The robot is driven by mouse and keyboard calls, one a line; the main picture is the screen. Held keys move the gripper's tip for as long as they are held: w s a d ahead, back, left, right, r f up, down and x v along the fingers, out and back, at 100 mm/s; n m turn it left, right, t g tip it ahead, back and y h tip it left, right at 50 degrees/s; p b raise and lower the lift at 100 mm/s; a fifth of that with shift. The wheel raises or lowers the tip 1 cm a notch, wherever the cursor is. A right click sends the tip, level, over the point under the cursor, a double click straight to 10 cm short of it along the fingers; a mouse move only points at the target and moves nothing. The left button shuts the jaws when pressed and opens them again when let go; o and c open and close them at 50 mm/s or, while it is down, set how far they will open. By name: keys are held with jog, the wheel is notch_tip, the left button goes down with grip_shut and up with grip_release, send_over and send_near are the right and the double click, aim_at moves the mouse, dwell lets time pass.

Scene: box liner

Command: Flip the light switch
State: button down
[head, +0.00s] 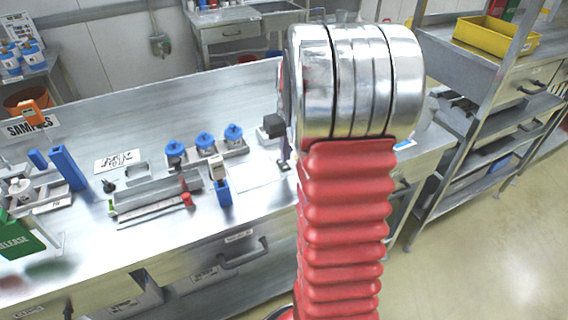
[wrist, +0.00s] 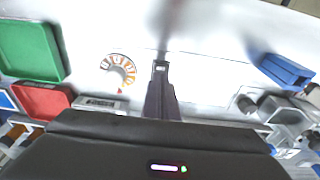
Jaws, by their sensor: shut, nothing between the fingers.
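My gripper (wrist: 160,66) shows in the wrist view as a dark, narrow pair of fingers, closed together with nothing held. It points at a pale, shiny surface. In the head view my own red and silver arm covers the middle, and the gripper cannot be made out. No light switch is clearly identifiable. A small grey-green box (head: 160,45) with a conduit is on the back wall in the head view; I cannot tell whether it is the switch. A dial with orange segments (wrist: 118,69) lies left of the fingers in the wrist view.
Shelving with a yellow tray (head: 496,37) stands right.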

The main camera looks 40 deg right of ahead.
aim_at(286, 167)
jog(key=shift+r, duration=2.2)
jog(key=shift+s+a+f+m, duration=0.35)
jog(key=shift+s+a+f, duration=0.05)
jog(key=shift+s+f, duration=0.15)
jog(key=shift+s+a+f+m, duration=0.35)
jog(key=shift+s+f, duration=0.1)
jog(key=shift+s, duration=0.1)
jog(key=s+a+r+n+t, duration=0.1)
jog(key=s+a+r, duration=0.2)
jog(key=a, duration=0.7)
jog(key=s+a+r+n+t, duration=0.1)
jog(key=s+a+r+n, duration=0.1)
jog(key=s+a, duration=0.4)
jog(key=s+a+r+n+t, duration=0.1)
jog(key=s+a+r, duration=0.2)
jog(key=a, duration=1.1)
jog(key=shift+s+r+n+t, duration=0.3)
jog(key=shift+s+r+t, duration=0.1)
jog(key=shift+s, duration=0.65)
jog(key=shift+d, duration=0.15)
